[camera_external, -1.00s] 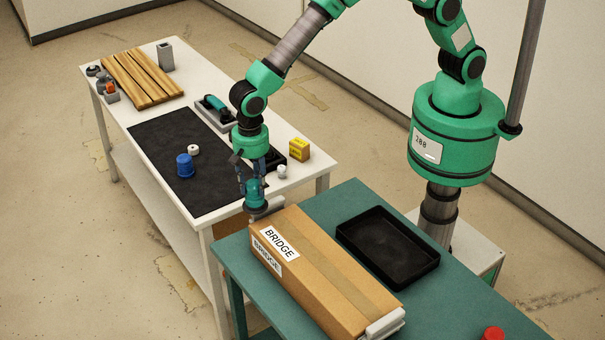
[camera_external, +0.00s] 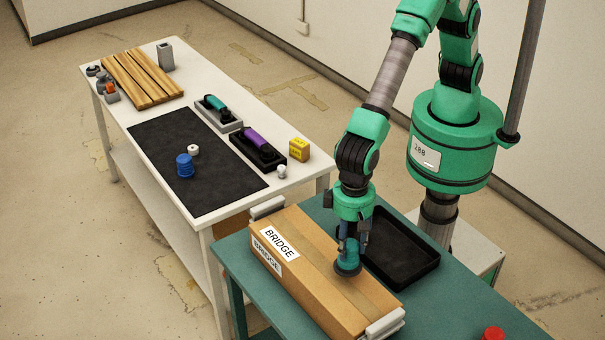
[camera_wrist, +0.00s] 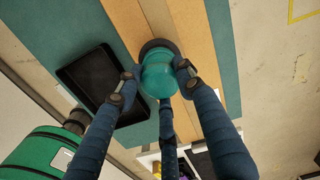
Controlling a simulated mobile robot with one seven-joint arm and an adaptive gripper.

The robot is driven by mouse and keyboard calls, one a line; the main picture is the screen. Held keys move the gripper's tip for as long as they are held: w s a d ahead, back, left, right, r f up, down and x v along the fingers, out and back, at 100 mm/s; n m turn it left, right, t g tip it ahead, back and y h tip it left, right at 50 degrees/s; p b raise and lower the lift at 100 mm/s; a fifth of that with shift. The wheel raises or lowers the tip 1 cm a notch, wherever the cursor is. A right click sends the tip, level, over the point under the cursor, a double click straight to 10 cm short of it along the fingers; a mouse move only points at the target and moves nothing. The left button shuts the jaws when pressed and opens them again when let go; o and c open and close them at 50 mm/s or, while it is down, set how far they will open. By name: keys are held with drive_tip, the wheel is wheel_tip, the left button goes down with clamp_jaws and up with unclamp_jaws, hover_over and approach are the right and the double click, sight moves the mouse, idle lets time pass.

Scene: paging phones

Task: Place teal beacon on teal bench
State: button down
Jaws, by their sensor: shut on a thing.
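The teal beacon (camera_external: 349,259), a teal dome on a dark round base, is held in my gripper (camera_external: 353,245). In the wrist view the fingers (camera_wrist: 152,82) close around the teal dome (camera_wrist: 158,75). The beacon appears upright over the BRIDGE box (camera_external: 310,262); I cannot tell whether its base touches the box. The teal bench (camera_external: 468,300) is at the lower right, under the box and a black tray.
The black tray (camera_external: 425,275) lies right of the box. A red object (camera_external: 493,334) stands at the bench's front edge. The white table (camera_external: 193,122) at left holds a blue beacon (camera_external: 185,166), a black mat (camera_external: 170,140) and phones. Bare bench shows right of the tray.

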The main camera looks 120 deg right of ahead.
drive_tip(key=s+a+n+b, duration=0.1)
drive_tip(key=s+a+n, duration=0.2)
drive_tip(key=s+a, duration=0.65)
drive_tip(key=s+a+n+b, duration=0.2)
drive_tip(key=s+a, duration=0.4)
drive_tip(key=a, duration=0.6)
drive_tip(key=shift+a+f+p, duration=0.15)
drive_tip(key=shift+f+p, duration=0.15)
drive_tip(key=shift+f, duration=2.3)
drive_tip(key=shift+f, duration=0.1)
wheel_tip(320, 180, down, 6)
drive_tip(key=shift+b, duration=0.35)
drive_tip(key=shift+f, duration=1.95)
drive_tip(key=shift+f+b, duration=0.15)
drive_tip(key=shift+b, duration=0.15)
